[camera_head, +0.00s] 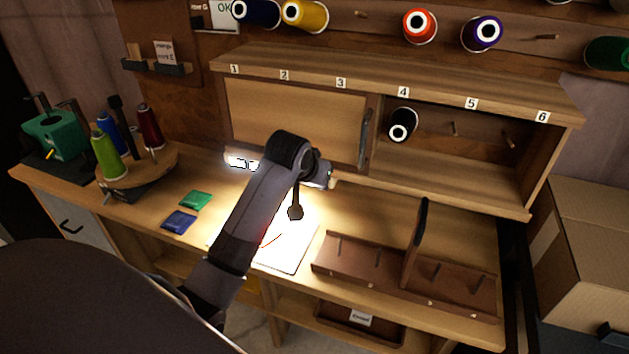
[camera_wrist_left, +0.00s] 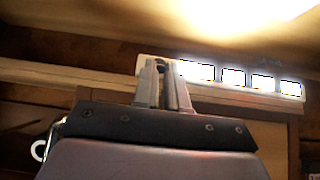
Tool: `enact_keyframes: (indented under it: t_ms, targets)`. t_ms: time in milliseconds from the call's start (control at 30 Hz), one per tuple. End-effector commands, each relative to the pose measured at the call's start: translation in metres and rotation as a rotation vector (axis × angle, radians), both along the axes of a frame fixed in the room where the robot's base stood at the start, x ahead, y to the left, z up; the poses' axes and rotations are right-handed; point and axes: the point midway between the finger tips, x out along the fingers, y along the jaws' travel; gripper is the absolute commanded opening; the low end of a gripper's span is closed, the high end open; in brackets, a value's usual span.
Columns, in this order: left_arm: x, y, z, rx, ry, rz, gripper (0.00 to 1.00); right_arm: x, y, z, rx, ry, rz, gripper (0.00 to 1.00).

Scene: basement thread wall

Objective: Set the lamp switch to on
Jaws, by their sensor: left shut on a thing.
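The lamp (camera_wrist_left: 220,78) is a pale bar under the cabinet with several bright white lit segments. In the head view its left part (camera_head: 240,162) glows beside my arm, and light falls on the bench below. My left gripper (camera_wrist_left: 163,88) is at one end of the bar, its two fingers shut on a small dark piece (camera_wrist_left: 165,70), which looks like the lamp switch. The fingers hide most of it, so its exact position is unclear. In the head view my left wrist covers the middle of the lamp and the fingertips are hidden. My right gripper is not in view.
The bench (camera_head: 375,222) carries a wooden rack (camera_head: 350,262) with pegs and an upright dark divider. Spools stand on a round holder (camera_head: 150,165) at left. Green (camera_head: 196,200) and blue (camera_head: 179,221) squares lie left of my arm. A cardboard box (camera_head: 585,270) stands at right.

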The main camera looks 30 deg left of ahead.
Motion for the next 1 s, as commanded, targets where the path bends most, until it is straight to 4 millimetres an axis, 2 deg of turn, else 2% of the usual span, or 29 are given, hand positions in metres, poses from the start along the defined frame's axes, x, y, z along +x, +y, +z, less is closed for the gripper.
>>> enact_keyframes:
  t_ms: [133,167,200,233,633,1000]
  targets:
    - [0.000,0.000,0.000,0.000,-0.002,-0.001,0.00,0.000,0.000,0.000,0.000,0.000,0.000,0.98]
    - [0.000,0.000,0.000,0.000,-0.002,-0.001,0.18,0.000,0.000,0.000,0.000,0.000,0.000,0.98]
    - [0.000,0.000,0.000,0.000,-0.002,-0.001,0.32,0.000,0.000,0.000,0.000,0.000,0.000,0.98]
    - [0.000,0.000,0.000,0.000,-0.002,-0.001,0.38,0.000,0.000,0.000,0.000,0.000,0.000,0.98]
    - [-0.003,-0.001,0.004,0.000,-0.002,0.000,0.38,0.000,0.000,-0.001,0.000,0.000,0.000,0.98]
    - [-0.033,-0.008,0.042,0.000,-0.005,-0.001,0.38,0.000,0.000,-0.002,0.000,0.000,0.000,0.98]
